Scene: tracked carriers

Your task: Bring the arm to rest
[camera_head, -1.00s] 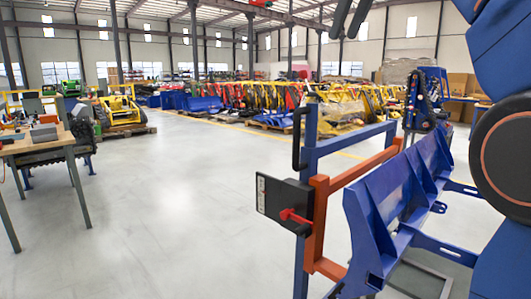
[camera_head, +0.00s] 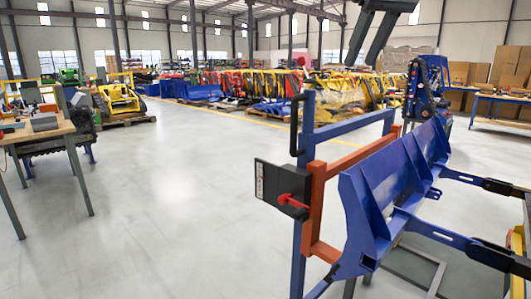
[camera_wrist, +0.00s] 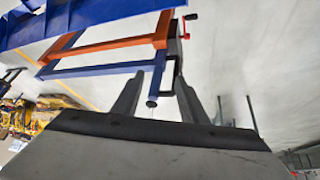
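My gripper (camera_head: 367,60) hangs at the top of the head view, with its two dark fingers pointing down. In the wrist view my gripper (camera_wrist: 159,75) shows two grey fingers apart, with nothing held between them. Beyond the fingers in the wrist view is the frame of blue and orange bars (camera_wrist: 110,44), upside down and not visibly touched. In the head view the same frame (camera_head: 319,205) stands in front, to the right of centre, with a black box (camera_head: 273,189) and a red handle on it.
A blue ribbed carrier (camera_head: 379,196) stands close at right, with bars reaching to the right edge. A workbench (camera_head: 45,135) is at left. Yellow machines and racks (camera_head: 330,95) line the back, and boxes (camera_head: 475,75) stand at back right. The grey floor (camera_head: 170,210) at centre-left is clear.

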